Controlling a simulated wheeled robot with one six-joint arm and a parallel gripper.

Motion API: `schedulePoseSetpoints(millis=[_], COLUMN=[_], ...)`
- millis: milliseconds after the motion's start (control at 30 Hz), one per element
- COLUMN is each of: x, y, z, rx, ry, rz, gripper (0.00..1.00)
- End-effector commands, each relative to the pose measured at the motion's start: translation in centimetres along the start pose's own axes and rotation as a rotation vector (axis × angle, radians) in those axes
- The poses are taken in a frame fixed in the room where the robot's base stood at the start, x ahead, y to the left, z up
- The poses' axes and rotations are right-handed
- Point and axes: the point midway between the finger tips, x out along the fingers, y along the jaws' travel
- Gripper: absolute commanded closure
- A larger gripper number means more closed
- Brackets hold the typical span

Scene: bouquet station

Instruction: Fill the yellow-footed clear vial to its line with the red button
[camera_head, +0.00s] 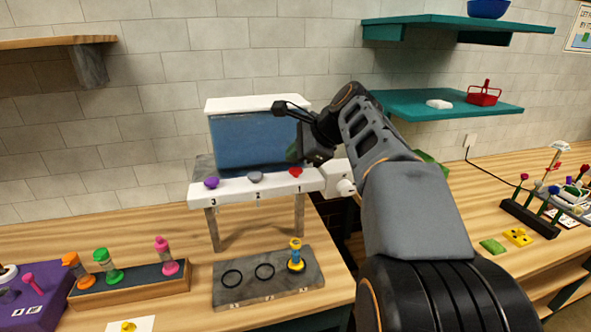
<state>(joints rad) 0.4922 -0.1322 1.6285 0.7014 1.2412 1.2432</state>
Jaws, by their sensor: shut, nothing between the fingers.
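The yellow-footed vial (296,256) stands upright on the rightmost ring of a grey slab (240,292), in front of the dispenser. It is small here, and I cannot make out its line or its fill level. The dispenser has a blue tank (254,143) and a white front bar (245,191) numbered 3, 2, 1 from left to right. The red button (295,172) is at the right, above the 1. A grey button (255,177) and a purple button (211,183) sit to its left. My gripper (294,154) is shut and empty, just above the red button; contact is not clear.
A wooden rack (130,286) at the left holds orange, green and pink-footed vials. A purple box (35,308) stands beside it. The slab's other two rings are empty. Teal shelves (440,104) hang at the upper right, and a flower bench is at the right.

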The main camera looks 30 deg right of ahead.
Motion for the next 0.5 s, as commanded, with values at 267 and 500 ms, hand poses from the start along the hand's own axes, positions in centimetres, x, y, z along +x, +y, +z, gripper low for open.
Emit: schedulePoseSetpoints(millis=[267, 500], x=[0.05, 0.5], y=[0.04, 0.37], z=[-0.04, -0.37], rx=[0.0, 0.0], ry=[0.0, 0.0], rz=[0.0, 0.0], gripper=[1.0, 1.0])
